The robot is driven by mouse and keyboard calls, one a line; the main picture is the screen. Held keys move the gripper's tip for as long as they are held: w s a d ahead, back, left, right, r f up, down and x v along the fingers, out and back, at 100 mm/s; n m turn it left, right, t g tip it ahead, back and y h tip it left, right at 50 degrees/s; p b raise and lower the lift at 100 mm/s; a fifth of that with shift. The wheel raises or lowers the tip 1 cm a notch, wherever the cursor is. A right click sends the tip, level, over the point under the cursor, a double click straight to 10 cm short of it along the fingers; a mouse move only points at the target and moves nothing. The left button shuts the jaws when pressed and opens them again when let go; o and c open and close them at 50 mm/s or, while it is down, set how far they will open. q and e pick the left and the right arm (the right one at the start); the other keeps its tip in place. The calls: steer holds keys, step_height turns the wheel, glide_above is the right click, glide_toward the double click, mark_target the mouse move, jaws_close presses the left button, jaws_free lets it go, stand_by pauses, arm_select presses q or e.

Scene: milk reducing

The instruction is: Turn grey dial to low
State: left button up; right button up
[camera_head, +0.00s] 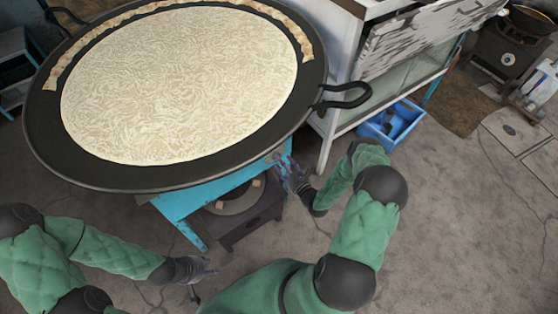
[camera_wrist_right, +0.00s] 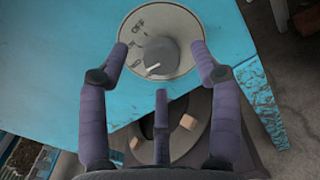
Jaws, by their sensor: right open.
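The grey dial (camera_wrist_right: 161,56) sits on a round, pale plate (camera_wrist_right: 181,28) on the blue stand's side. An OFF label shows at the plate's upper left, with smaller marks below it. The dial's white pointer line faces the lower left in the right wrist view. My right gripper (camera_wrist_right: 159,47) is open, with two purple-grey fingers on either side of the dial and a third below; they look apart from the knob. In the head view the right gripper (camera_head: 292,174) is at the stand's right corner, and the dial is hidden. My left gripper (camera_head: 203,271) is low and away from the stand; its opening is unclear.
A large black pan (camera_head: 160,183) of pale, milky contents (camera_head: 180,85) rests above the blue stand (camera_head: 205,201). A dark burner (camera_head: 240,225) is underneath. A blue crate (camera_head: 395,124) and cabinet stand right.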

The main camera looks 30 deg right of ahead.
steer(key=shift+w+a+b, duration=0.1)
steer(key=shift+w+b, duration=0.2)
steer(key=shift+w, duration=1.1)
steer(key=c, duration=1.1)
steer(key=shift+r, duration=0.1)
